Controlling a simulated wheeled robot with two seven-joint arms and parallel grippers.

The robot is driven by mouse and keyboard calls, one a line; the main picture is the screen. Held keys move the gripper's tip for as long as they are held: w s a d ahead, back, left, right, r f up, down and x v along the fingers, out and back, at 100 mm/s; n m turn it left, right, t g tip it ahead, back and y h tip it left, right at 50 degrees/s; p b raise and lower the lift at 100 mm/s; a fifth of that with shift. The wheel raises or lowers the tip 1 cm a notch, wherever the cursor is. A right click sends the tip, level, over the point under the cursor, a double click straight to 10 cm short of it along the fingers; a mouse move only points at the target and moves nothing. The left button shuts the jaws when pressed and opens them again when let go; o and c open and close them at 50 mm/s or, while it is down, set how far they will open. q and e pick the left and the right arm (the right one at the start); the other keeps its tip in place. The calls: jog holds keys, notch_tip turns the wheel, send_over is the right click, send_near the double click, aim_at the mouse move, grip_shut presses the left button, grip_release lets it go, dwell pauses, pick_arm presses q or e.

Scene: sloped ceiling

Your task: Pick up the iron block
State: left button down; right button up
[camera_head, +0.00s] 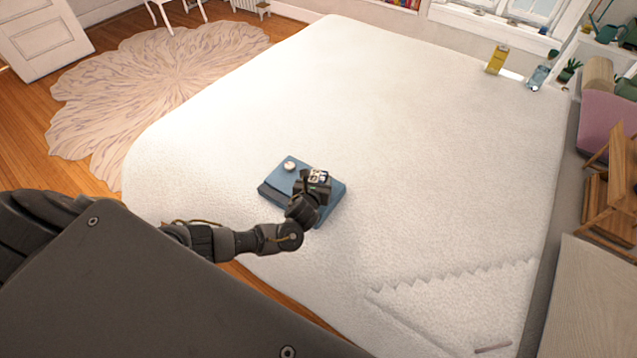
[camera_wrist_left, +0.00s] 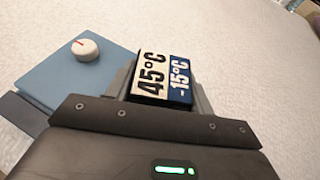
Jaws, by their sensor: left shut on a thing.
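The iron block (camera_wrist_left: 160,76) is a small dark block with a top split into a white "45°C" half and a blue "-15°C" half. It also shows in the head view (camera_head: 319,175). My left gripper (camera_head: 314,184) is shut on it, with a finger on each side. Beneath is a flat blue device (camera_head: 277,178) with a round white knob, on the white bed; it shows at the left in the wrist view (camera_wrist_left: 70,75). I cannot tell whether the block touches the device. My right gripper is not in view.
The white bed (camera_head: 400,130) is broad and mostly clear. A yellow carton (camera_head: 497,60) and a clear bottle (camera_head: 540,75) stand at its far right. A wooden chair (camera_head: 610,190) is at the right, and a pale rug (camera_head: 150,80) lies on the floor at the left.

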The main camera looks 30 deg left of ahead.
pick_arm(q)
jog(key=shift+r, duration=0.2)
jog(key=shift+r, duration=0.2)
notch_tip(320, 180, up, 2)
jog(key=shift+w+r, duration=0.1)
jog(key=s+a+r, duration=0.8)
jog(key=s+r, duration=0.2)
jog(key=s, duration=0.1)
jog(key=shift+s+a, duration=0.15)
jog(key=shift+s, duration=0.05)
